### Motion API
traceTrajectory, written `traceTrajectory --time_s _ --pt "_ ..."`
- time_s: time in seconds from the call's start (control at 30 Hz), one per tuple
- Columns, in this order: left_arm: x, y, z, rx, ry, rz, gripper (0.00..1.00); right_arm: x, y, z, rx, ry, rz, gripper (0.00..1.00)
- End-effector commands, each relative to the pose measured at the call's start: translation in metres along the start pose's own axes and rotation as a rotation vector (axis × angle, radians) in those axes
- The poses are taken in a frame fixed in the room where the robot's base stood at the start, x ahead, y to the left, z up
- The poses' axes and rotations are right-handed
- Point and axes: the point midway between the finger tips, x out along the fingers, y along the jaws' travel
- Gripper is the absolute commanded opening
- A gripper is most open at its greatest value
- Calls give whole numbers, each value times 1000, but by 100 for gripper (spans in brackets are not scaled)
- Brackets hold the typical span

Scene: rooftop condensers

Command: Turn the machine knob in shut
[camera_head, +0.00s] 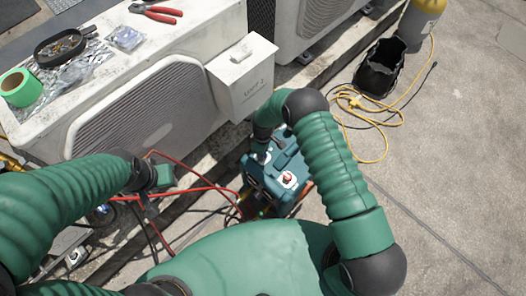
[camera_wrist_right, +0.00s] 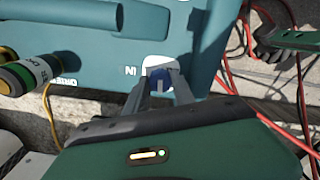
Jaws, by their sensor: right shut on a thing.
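The teal machine (camera_head: 285,165) stands on the ground in the middle of the head view, with a red knob on a white plate on its top. In the right wrist view its teal face (camera_wrist_right: 110,35) fills the upper part. A blue knob (camera_wrist_right: 159,80) sits there on a white plate marked "IN". My right gripper (camera_wrist_right: 158,88) is shut on this blue knob, one finger on each side. In the head view my right arm hides the knob. My left gripper (camera_head: 150,208) is by the red hoses at the left; its finger opening is unclear.
Red hoses (camera_head: 190,188) and dark cables run left of the machine. A white condenser (camera_head: 140,110) carries green tape (camera_head: 20,88), a dark tray and red-handled pliers (camera_head: 156,13). A yellow cord (camera_head: 372,110), black bag (camera_head: 380,72) and cylinder (camera_head: 420,25) are at upper right. Concrete at right is clear.

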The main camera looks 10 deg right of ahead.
Motion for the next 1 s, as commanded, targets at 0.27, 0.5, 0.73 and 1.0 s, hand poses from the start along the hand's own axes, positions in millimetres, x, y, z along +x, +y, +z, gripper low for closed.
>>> traceTrajectory --time_s 0.27,0.5,0.73,1.0 --pt "-1 0 0 0 0 0 36 -1 1 -3 90 7 4 0" --pt "-1 0 0 0 0 0 36 -1 2 -3 111 7 4 0" --pt "-1 0 0 0 0 0 36 -2 2 -3 110 8 5 0" --pt "-1 0 0 0 0 0 36 -1 1 -2 109 4 3 52"
